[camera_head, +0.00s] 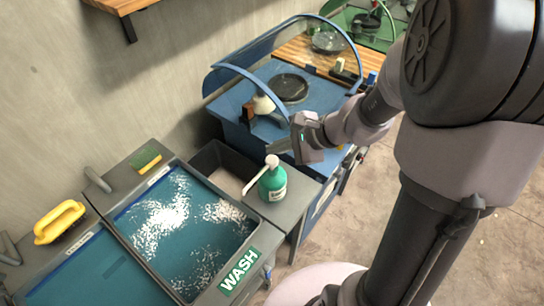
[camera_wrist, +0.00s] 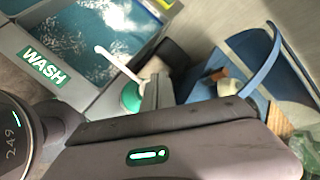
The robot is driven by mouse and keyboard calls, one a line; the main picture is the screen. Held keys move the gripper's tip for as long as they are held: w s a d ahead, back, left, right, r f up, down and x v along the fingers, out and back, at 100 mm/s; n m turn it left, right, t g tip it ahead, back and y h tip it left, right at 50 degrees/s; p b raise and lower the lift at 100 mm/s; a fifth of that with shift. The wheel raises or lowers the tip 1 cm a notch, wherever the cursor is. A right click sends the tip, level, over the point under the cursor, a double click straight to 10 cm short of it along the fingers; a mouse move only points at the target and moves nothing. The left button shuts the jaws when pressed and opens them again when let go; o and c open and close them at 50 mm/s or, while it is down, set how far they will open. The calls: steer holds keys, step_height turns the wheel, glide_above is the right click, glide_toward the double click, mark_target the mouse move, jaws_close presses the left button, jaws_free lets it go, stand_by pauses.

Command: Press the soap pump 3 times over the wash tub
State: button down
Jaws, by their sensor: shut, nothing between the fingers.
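The soap pump (camera_head: 272,182) is a green bottle with a white pump head and a long white spout. It stands on the grey ledge at the right of the wash tub (camera_head: 180,232), its spout pointing toward the tub. The tub holds blue water with white foam and carries a green WASH label. My gripper (camera_head: 275,149) is shut and empty, above and slightly behind the pump head. In the wrist view the pump (camera_wrist: 131,97) shows beside the fingers (camera_wrist: 158,90), which partly hide its head. I cannot tell whether they touch it.
A second blue-water tub (camera_head: 80,275) lies at the left, with a yellow-handled brush (camera_head: 59,222) behind it. A sponge (camera_head: 149,161) sits on the back ledge. A blue station (camera_head: 290,90) with a curved clear guard stands behind my gripper. A wooden shelf (camera_head: 122,5) hangs on the wall.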

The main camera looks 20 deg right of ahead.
step_height(320, 180, up, 4)
steer(key=p, duration=0.3)
steer(key=shift+r, duration=0.25)
steer(key=shift+f, duration=0.1)
stand_by(2.1)
